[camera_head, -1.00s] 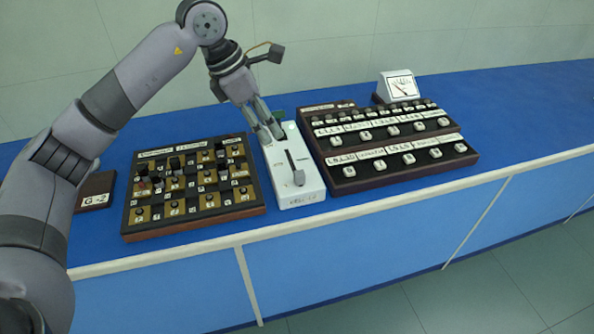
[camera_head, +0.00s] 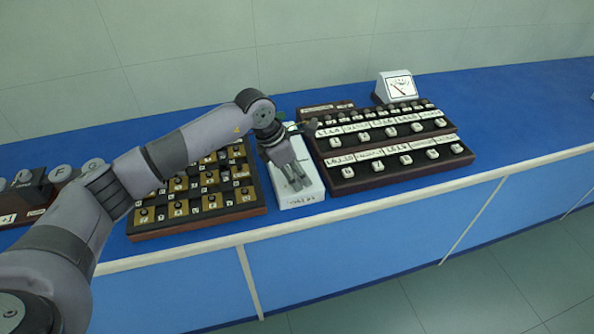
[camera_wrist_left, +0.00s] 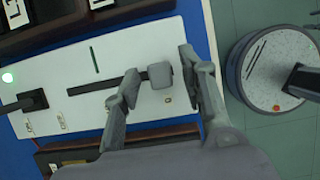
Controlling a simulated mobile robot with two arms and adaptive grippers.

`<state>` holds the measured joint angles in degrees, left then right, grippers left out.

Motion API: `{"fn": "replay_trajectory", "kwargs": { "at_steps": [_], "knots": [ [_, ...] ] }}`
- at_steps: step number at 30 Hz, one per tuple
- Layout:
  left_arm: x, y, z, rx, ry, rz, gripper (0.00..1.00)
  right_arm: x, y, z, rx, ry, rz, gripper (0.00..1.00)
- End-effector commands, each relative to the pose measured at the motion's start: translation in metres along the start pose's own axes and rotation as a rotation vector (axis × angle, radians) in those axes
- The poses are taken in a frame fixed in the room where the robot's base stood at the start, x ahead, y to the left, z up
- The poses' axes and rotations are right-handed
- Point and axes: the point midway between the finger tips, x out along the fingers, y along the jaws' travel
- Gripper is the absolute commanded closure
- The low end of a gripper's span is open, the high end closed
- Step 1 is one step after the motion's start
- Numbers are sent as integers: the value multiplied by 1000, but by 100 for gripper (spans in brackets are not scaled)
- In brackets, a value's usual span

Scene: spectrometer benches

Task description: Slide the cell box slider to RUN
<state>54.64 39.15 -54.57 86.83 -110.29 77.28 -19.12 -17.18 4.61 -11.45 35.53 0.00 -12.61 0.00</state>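The cell box (camera_head: 312,201) is a white box on the blue bench, between two dark panels. In the left wrist view its white face (camera_wrist_left: 60,65) has a dark slot (camera_wrist_left: 95,87), with the grey slider knob (camera_wrist_left: 160,76) at the slot's right end. My left gripper (camera_head: 296,184) is over the box's near end in the head view. Its fingers (camera_wrist_left: 158,72) are open and stand on either side of the knob; I cannot tell whether they touch it. In the head view the gripper hides the knob. I cannot read the box's labels. My right gripper is not in view.
A panel of small knobs (camera_head: 190,228) lies left of the box, partly behind my arm. A panel of white keys (camera_head: 400,178) lies to the right, with a white meter (camera_head: 396,87) behind it.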

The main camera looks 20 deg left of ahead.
Motion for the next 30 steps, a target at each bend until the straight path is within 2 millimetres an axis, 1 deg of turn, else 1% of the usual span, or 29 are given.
{"fn": "replay_trajectory", "kwargs": {
  "at_steps": [8,25,30],
  "knots": [
    [2,0,0,1,0,0,62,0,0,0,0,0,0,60],
    [1,0,0,0,0,0,99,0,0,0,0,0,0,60],
    [1,0,0,0,0,0,100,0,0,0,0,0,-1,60]
  ]
}}
